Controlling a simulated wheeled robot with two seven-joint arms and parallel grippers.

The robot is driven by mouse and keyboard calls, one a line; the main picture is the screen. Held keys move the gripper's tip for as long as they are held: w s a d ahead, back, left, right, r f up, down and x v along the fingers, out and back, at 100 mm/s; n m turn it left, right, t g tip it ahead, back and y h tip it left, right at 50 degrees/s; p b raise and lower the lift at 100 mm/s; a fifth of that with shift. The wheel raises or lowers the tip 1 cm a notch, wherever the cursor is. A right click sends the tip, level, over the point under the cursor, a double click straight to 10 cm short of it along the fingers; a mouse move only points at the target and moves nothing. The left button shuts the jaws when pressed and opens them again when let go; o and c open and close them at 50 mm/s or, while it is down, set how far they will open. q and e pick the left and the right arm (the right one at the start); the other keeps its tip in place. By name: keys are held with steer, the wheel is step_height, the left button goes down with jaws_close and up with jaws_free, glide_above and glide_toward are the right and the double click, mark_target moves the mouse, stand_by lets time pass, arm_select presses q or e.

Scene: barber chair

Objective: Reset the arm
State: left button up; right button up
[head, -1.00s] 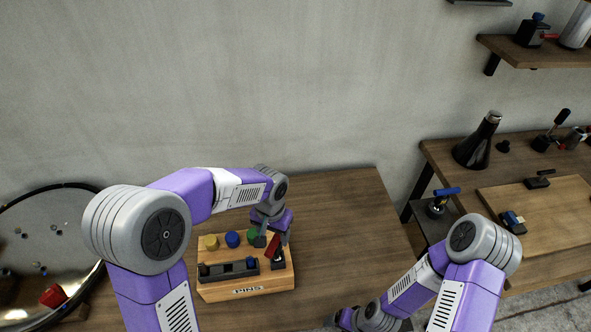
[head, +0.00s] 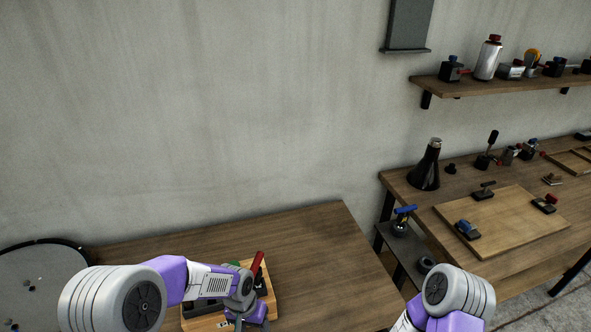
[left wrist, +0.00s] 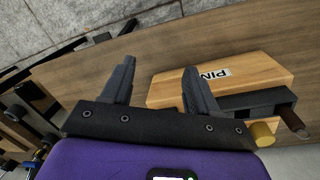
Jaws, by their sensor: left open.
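My left arm reaches over the wooden pin block (head: 205,322) in the head view, and my left gripper is mostly hidden there by its own wrist. In the left wrist view my left gripper (left wrist: 158,88) is open, with nothing between its fingers. The wooden block (left wrist: 260,72), with a "PIN" label, lies just beyond the fingers, partly behind the right one. A red lever or pin (head: 257,263) stands tilted at the block, right by my wrist. Only my right arm's elbow shows at the lower right of the head view; its gripper is out of view.
A wooden table (head: 320,250) has bare room right of the block. A round metal tray (head: 40,280) is at the left edge. At the right stand a workbench (head: 560,240) with a board (head: 510,225) and a black flask (head: 428,165), below a wall shelf (head: 500,85).

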arm_select(q)
steer(key=s+f+n+h+b, duration=0.1)
steer(key=s+f+n, duration=0.1)
steer(key=s+f, duration=0.5)
steer(key=s+d+f+n+t+h+b, duration=0.1)
steer(key=s+f, duration=0.5)
steer(key=f, duration=0.6)
steer(key=shift+s+d+f+n+h+b, duration=0.2)
steer(key=shift+s+f+n+h+b, duration=0.25)
steer(key=shift+n, duration=0.55)
